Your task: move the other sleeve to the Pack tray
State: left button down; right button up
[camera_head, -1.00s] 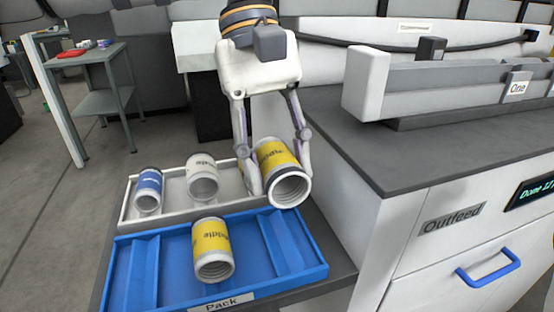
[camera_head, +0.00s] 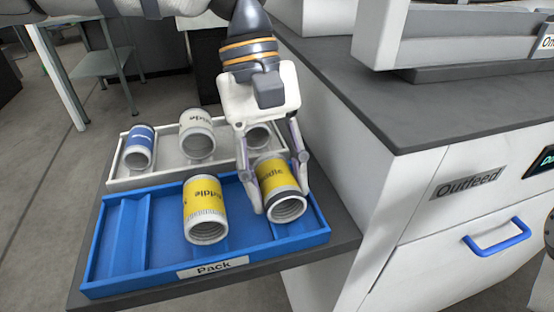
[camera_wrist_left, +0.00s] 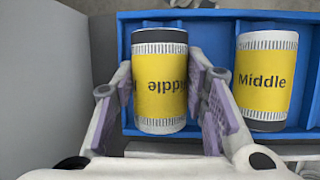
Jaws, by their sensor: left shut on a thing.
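My left gripper (camera_head: 277,171) is shut on a sleeve with a yellow "Middle" label (camera_head: 279,176), at the right end of the blue Pack tray (camera_head: 160,279). The held sleeve also shows between the fingers in the left wrist view (camera_wrist_left: 161,83). I cannot tell whether it rests on the tray floor or is just above it. Another yellow-labelled sleeve (camera_head: 205,208) lies in the tray's middle, to the left of the held one; it also shows in the left wrist view (camera_wrist_left: 264,78). My right gripper is not in view.
Behind the Pack tray is a white tray (camera_head: 122,181) with a blue-labelled sleeve (camera_head: 139,148), a white-labelled sleeve (camera_head: 197,136) and another partly hidden by my gripper (camera_head: 259,136). The Outfeed cabinet (camera_head: 420,220) stands close on the right. The Pack tray's left part is empty.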

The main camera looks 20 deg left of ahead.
pick_arm(q)
jog(key=c, duration=0.9)
grip_release()
jog(key=shift+f, duration=0.1)
jog(key=v, duration=0.6)
jog(key=s+d+p+v, duration=0.1)
jog(key=v, duration=0.4)
jog(key=r+p+v, duration=0.1)
jog(key=v, duration=0.5)
jog(key=shift+s+d+r, duration=0.2)
jog(key=shift+r, duration=0.05)
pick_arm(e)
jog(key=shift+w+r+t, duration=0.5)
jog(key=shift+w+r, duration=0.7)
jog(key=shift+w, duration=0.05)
